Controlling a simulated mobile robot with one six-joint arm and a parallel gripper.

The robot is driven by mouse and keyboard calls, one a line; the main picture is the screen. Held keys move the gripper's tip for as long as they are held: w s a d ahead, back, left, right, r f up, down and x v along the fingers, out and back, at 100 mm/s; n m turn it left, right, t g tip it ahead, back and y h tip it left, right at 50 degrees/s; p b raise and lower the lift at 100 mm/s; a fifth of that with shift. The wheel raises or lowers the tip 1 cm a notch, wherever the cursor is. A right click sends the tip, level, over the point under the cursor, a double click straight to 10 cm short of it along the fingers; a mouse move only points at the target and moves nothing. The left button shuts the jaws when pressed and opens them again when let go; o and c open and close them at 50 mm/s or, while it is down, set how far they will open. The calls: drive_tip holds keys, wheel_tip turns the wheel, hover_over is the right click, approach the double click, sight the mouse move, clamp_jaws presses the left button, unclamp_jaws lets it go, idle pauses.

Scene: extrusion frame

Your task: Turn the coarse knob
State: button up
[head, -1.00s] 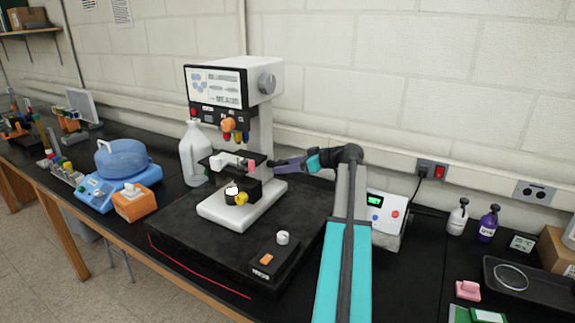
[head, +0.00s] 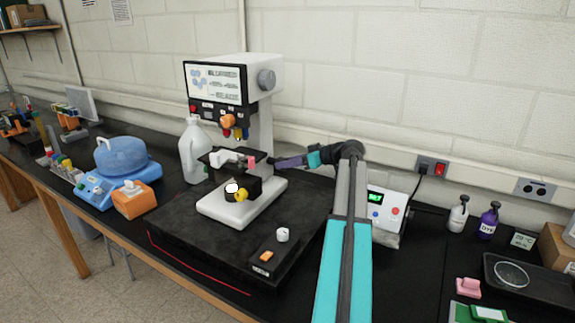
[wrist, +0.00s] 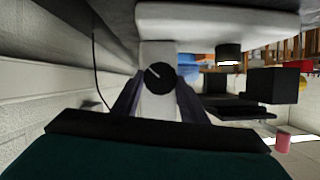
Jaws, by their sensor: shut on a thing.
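A white microscope (head: 262,140) with a screen on its head stands on a dark slab. The coarse knob (wrist: 160,76), round and black with a white pointer line, sits on the microscope's pale column in the wrist view. My gripper (wrist: 159,84) has one purple finger on each side of this knob and is shut on it. In the head view my gripper (head: 277,162) reaches the right side of the column from the right; the knob cannot be made out there. The pointer line slants toward the upper left in the wrist view.
A control box with a white dial (head: 282,235) lies on the slab's front. A box with a green display (head: 386,217) stands behind my arm. A white jug (head: 194,150) and a blue device (head: 118,175) are left of the microscope. The wall runs close behind.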

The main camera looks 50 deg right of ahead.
drive_tip(key=shift+w+d+f+m+y+b, duration=0.1)
drive_tip(key=shift+d+m+y+b, duration=0.1)
drive_tip(key=shift+m+y+b, duration=0.8)
drive_tip(key=shift+d+m+y+b, duration=0.25)
drive_tip(key=shift+m+y, duration=0.45)
drive_tip(key=shift+m, duration=0.8)
drive_tip(key=shift+a, duration=0.1)
drive_tip(key=o, duration=1)
